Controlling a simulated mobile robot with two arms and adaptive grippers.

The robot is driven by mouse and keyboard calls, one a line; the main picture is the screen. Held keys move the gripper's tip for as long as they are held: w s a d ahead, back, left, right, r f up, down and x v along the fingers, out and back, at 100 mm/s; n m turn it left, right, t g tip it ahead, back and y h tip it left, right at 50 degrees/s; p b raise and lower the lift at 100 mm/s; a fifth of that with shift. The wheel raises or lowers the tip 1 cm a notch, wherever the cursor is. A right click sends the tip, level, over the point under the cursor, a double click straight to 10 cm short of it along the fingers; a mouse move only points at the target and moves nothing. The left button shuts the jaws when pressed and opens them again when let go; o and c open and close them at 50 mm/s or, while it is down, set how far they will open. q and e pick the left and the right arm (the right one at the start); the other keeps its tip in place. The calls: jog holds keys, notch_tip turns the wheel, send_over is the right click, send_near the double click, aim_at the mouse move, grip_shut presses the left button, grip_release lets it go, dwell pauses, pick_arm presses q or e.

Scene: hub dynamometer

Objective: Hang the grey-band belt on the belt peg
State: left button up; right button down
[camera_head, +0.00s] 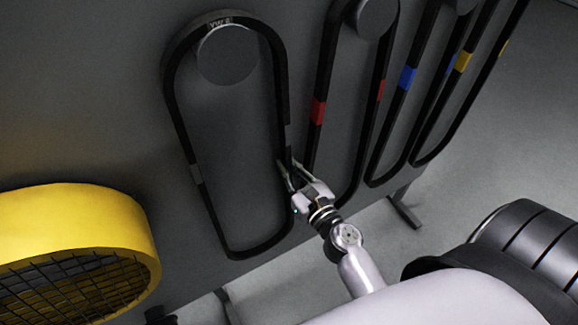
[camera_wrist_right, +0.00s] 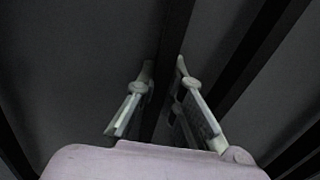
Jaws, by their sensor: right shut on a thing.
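The grey-band belt (camera_head: 174,118) is a long black loop on the dark panel at the left of the head view. A grey band (camera_head: 196,174) shows on its left run. Its top passes around the outside of the round dark belt peg (camera_head: 227,55), with a gap below the peg's rim. My right gripper (camera_head: 287,167) is shut on the belt's right run, low down. In the right wrist view, a dark belt strand (camera_wrist_right: 172,40) runs between the fingers (camera_wrist_right: 164,85). The left gripper is not in view.
Other belts with red (camera_head: 318,112), blue (camera_head: 407,78) and yellow (camera_head: 463,61) bands hang close to the right. The red-band belt's run is just beside my right gripper. A yellow drum with a mesh front (camera_head: 75,225) stands at lower left.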

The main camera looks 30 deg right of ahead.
jog(key=shift+a+f, duration=0.1)
jog(key=shift+a, duration=0.05)
jog(key=c, duration=1.7)
grip_release()
jog(key=shift+o, duration=0.3)
jog(key=shift+f, duration=0.1)
jog(key=o, duration=0.5)
jog(key=shift+w, duration=0.15)
jog(key=shift+o, duration=0.2)
